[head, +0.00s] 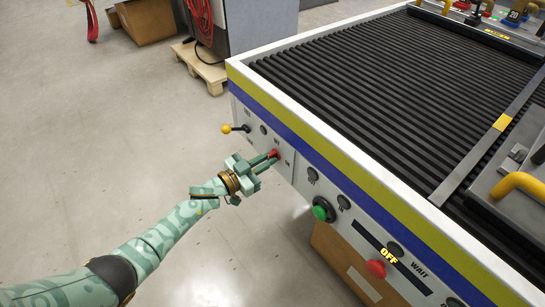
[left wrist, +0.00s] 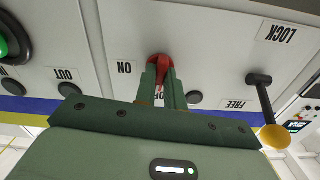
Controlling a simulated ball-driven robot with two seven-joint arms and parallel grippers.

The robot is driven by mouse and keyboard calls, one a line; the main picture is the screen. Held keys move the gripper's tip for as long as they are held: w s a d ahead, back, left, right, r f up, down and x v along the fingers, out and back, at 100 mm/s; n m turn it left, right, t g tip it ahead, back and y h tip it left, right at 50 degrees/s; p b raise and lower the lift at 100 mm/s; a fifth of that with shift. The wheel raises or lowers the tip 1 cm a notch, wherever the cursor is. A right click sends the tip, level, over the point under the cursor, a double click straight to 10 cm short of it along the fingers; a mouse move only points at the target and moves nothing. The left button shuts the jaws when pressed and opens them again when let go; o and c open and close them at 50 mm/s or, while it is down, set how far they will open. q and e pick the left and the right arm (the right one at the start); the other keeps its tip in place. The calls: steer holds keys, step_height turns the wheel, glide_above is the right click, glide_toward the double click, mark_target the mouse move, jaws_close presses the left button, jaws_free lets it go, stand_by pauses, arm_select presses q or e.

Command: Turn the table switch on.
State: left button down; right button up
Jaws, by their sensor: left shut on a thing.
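The table switch is a red knob (head: 273,153) on the grey front panel below the table's edge. My left gripper (head: 268,161) reaches it from the left and is shut on it. In the left wrist view the red knob (left wrist: 159,62) sits between the two green fingers (left wrist: 161,82). An ON label (left wrist: 124,68) is beside it on the panel, and another label, partly hidden by the fingers, seems to read OFF. The knob's exact angle is hard to tell behind the fingers. My right gripper is not in view.
A yellow-tipped lever (head: 227,128) juts from the panel on one side of the switch. The floor left of the table is clear.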

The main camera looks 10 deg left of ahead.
arm_select(q)
steer(key=m, duration=0.4)
steer(key=shift+b, duration=0.4)
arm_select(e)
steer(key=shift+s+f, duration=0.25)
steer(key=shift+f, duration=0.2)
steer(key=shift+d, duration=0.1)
arm_select(q)
steer(key=shift+m+b, duration=0.9)
steer(key=shift+m, duration=2.1)
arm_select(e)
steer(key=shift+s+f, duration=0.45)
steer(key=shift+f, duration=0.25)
